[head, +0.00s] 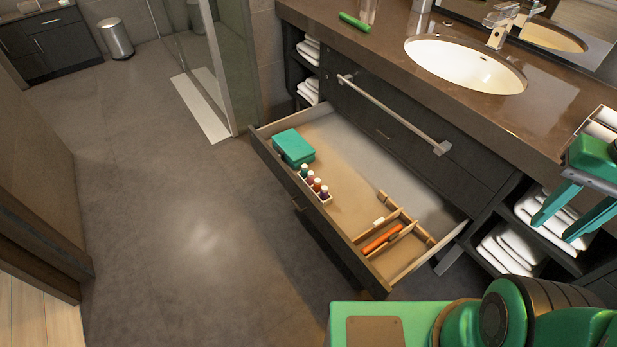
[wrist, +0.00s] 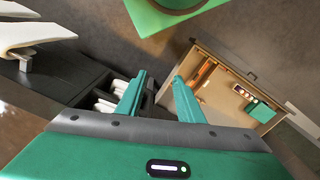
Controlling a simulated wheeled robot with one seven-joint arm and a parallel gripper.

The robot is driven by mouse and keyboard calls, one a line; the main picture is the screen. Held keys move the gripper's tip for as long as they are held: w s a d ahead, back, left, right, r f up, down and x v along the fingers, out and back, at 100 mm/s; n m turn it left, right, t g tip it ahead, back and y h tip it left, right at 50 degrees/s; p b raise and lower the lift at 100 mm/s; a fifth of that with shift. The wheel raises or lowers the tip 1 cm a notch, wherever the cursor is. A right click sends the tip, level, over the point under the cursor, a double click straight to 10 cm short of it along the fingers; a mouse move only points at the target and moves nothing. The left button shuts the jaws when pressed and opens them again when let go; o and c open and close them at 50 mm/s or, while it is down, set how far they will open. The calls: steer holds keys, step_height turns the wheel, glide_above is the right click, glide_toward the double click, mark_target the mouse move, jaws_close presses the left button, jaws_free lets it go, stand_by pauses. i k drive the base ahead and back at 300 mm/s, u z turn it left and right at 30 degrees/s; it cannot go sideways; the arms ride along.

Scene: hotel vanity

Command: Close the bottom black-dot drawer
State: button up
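A wide dark drawer (head: 345,160) with a light interior is pulled far out from the vanity under the sink. It also shows at the right of the wrist view (wrist: 218,98). No black dot can be made out on its front, which is seen mostly from above. The drawer holds a green box (head: 293,148), a small rack of bottles (head: 314,186), and a wooden divider with an orange item (head: 381,239). My gripper (head: 554,231) is in front of the vanity's right shelves, well apart from the drawer. In the wrist view its fingers (wrist: 160,78) are spread and empty.
A metal towel bar (head: 392,112) sticks out from the closed front above the drawer. The countertop (head: 385,40) carries a sink (head: 466,65) and a green item (head: 354,22). Towels (head: 507,250) fill the right shelves. The floor (head: 185,215) left of the drawer is clear.

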mark_target(366, 183)
steer(key=k, duration=1.05)
steer(key=u, duration=0.75)
steer(key=i, duration=1.45)
steer(key=u, duration=0.4)
